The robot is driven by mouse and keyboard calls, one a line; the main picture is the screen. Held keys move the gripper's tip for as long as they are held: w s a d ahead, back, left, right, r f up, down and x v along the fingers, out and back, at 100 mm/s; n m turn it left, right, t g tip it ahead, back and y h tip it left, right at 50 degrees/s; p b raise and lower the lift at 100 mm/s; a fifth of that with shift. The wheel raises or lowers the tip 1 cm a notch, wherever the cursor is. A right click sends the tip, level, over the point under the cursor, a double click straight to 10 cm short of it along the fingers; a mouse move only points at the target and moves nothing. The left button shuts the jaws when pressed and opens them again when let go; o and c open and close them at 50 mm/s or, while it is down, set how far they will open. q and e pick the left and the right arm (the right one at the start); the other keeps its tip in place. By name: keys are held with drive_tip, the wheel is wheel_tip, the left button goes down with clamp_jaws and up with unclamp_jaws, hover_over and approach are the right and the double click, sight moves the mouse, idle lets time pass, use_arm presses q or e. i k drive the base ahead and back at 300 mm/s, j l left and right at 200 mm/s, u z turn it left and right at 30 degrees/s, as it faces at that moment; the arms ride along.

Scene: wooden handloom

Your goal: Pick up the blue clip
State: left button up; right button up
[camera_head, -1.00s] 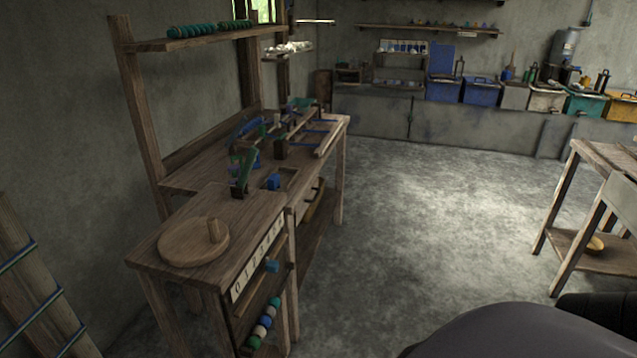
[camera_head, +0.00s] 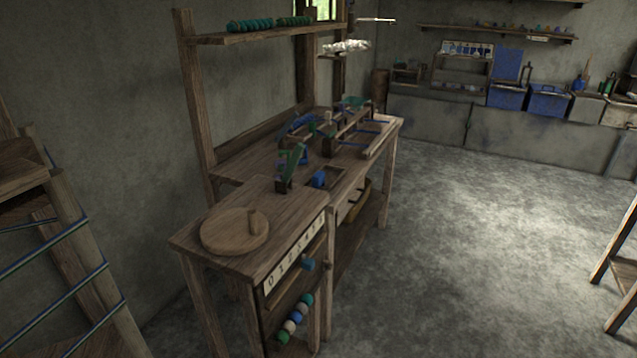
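Neither of my grippers shows in the head view. Two small blue pieces could be the blue clip, and I cannot tell which one is. One blue piece (camera_head: 308,263) sits on the front of the wooden bench (camera_head: 190,240), by the numbered strip (camera_head: 288,262). The other is a blue block (camera_head: 318,179) on the bench top, beside an upright green piece (camera_head: 291,166). Both are small and far off.
A round wooden disc (camera_head: 226,232) with a peg lies on the bench's near end. Several coloured spools (camera_head: 296,318) sit below. A wooden frame with blue-green cords (camera_head: 88,250) stands at left. The floor (camera_head: 470,240) right of the bench is open.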

sight(318, 178)
drive_tip(key=i+l, duration=0.25)
drive_tip(key=l, duration=0.15)
drive_tip(key=i+l, duration=0.2)
drive_tip(key=l, duration=0.2)
drive_tip(key=i+l+z, duration=0.1)
drive_tip(key=i+l, duration=0.15)
drive_tip(key=l, duration=0.15)
